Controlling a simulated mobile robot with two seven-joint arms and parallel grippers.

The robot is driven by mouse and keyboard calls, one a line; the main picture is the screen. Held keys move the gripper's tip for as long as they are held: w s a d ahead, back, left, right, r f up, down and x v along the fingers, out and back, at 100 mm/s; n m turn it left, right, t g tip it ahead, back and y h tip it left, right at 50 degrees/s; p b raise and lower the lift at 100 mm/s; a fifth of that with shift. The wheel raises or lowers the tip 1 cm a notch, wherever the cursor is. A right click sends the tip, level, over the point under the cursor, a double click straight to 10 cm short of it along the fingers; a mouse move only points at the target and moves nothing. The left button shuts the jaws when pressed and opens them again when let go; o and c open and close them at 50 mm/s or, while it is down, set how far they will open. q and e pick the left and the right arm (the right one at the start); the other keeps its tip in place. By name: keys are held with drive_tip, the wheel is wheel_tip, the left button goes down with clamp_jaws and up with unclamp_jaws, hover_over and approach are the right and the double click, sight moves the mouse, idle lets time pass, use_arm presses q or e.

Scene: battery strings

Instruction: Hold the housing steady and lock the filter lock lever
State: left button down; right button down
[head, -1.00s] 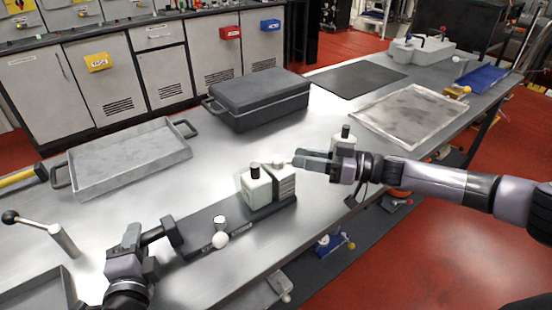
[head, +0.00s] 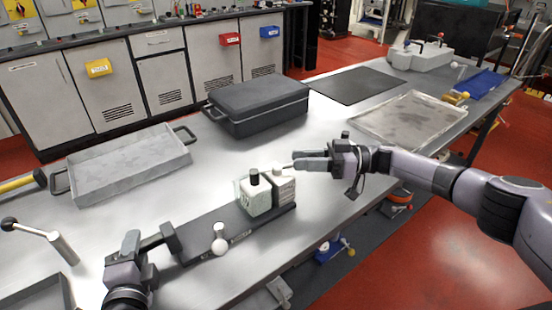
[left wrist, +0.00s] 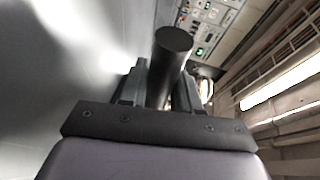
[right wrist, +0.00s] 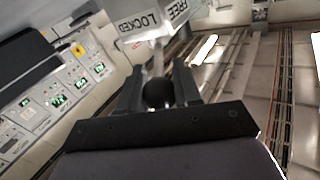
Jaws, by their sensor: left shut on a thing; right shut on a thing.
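The housing is a long dark base (head: 205,228) on the bench, with two pale blocks (head: 256,197) at its right end. A black bar handle (head: 171,238) stands at its left end. My left gripper (head: 140,246) is shut on this handle, whose dark round bar (left wrist: 173,45) shows between the fingers in the left wrist view. My right gripper (head: 300,161) is shut on the lever at the blocks' right side. In the right wrist view the lever's dark ball knob (right wrist: 157,93) sits between the fingers, its pale shaft running toward a plate marked LOCKED and FREE (right wrist: 150,22).
A white ball-tipped post (head: 219,246) rises from the base's middle. A grey tray (head: 130,163) and a dark lidded case (head: 258,102) stand behind. A black mat (head: 357,85) and a shallow pale tray (head: 410,120) lie further right. The bench's front edge is close.

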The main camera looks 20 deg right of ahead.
drive_tip(key=shift+d+f, duration=0.1)
drive_tip(key=shift+f, duration=0.05)
drive_tip(key=c, duration=0.8)
unclamp_jaws()
drive_tip(key=v, duration=1.2)
drive_tip(key=shift+s, duration=0.1)
